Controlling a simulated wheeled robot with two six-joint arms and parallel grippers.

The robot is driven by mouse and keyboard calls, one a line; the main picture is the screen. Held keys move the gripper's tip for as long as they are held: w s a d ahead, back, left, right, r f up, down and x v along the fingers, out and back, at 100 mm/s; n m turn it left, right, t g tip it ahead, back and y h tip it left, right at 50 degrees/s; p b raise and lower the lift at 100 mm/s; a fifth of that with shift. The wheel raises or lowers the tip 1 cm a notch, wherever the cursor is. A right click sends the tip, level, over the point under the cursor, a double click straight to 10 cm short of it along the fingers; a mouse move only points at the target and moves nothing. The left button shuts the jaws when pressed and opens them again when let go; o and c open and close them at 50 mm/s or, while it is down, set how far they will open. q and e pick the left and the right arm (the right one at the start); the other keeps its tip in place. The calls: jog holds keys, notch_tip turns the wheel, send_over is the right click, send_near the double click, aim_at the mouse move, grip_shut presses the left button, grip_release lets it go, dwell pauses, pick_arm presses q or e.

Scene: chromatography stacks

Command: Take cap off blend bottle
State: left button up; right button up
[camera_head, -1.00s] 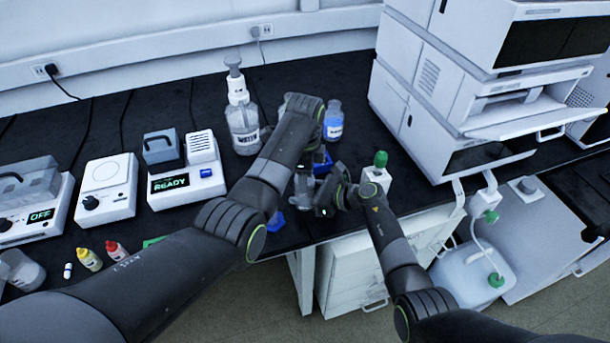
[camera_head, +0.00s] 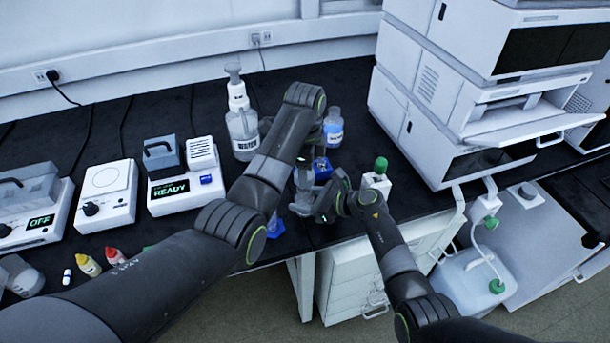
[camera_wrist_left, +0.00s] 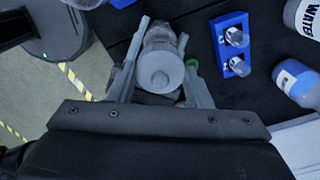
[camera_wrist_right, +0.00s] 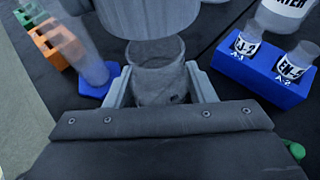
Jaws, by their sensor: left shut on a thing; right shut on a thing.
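The blend bottle (camera_wrist_right: 160,88) is a clear grey vessel. In the right wrist view it stands between the fingers of my right gripper (camera_wrist_right: 158,75), which is shut on it. My left gripper (camera_wrist_left: 162,45) is shut on the round grey cap (camera_wrist_left: 160,78), seen from above in the left wrist view. In the head view my left gripper (camera_head: 303,178) is directly above my right gripper (camera_head: 315,207). A wide grey shape above the bottle's rim fills the top of the right wrist view. I cannot tell how wide the gap between cap and rim is.
A blue vial rack (camera_wrist_right: 265,78) with two labelled vials is close beside the bottle. A blue-footed cylinder (camera_wrist_right: 95,75) stands on the other side. The bench front edge is close.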

jog(key=o, duration=1.4)
jog(key=shift+o, duration=0.2)
jog(key=shift+d, duration=0.1)
